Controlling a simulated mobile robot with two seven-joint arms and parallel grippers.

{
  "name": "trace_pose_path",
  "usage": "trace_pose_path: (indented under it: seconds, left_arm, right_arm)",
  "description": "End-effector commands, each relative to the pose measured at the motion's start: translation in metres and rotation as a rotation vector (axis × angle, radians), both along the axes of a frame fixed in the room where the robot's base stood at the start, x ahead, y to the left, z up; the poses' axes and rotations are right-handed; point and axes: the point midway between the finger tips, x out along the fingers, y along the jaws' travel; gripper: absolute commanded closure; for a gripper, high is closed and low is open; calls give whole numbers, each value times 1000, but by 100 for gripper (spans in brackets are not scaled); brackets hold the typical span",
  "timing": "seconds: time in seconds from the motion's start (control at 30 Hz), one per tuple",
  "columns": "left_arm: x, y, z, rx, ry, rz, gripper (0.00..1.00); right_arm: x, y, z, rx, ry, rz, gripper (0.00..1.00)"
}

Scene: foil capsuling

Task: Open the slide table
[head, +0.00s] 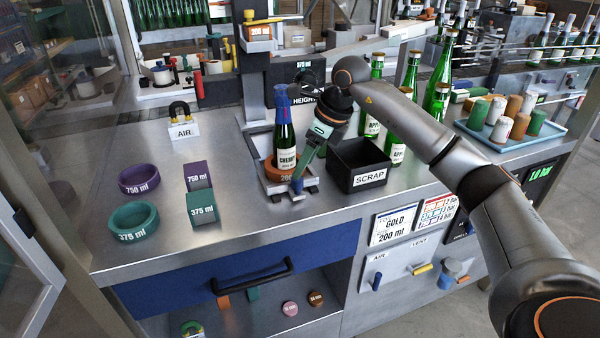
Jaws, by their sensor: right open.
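The slide table (272,187) is a small metal stage in the middle of the worktop, below the capsuling column. A dark green bottle (286,150) with a blue cap stands upright on it, in an orange ring (271,171) marked 200. A small blue part (297,186) shows at the stage's front edge. My right gripper (303,170) is open and points down at the stage's front right, close to the blue part. I cannot tell whether they touch. The gripper partly hides the bottle's right side and the stage. My left gripper is out of view.
A black SCRAP bin (360,180) stands just right of the stage, with green bottles (372,128) behind it. Purple (139,179) and teal (133,222) rings and blocks lie on the left worktop. A blue drawer (190,291) with a black handle is below.

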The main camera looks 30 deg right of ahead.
Motion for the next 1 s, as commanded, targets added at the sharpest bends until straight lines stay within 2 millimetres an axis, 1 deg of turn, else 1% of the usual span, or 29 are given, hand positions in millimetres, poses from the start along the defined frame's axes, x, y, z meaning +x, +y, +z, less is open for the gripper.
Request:
trace_pose_path:
  seconds: [0.03, 0.2, 0.3, 0.4, 0.57, 1.0]
  left_arm:
    - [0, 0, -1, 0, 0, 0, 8]
    - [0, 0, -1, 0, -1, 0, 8]
    - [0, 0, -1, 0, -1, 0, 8]
    - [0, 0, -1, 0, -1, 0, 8]
    - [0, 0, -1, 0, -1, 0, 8]
    - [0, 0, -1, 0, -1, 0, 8]
  right_arm:
    - [-3, -3, 13, 0, -6, 0, 36]
    - [-15, -10, 46, 1, -5, -2, 36]
    - [-20, -13, 60, 1, -3, -1, 36]
    - [-24, -15, 69, 1, -2, -1, 36]
    - [-26, -16, 74, 1, 1, -1, 36]
    - [-26, -16, 74, 1, 1, -1, 36]
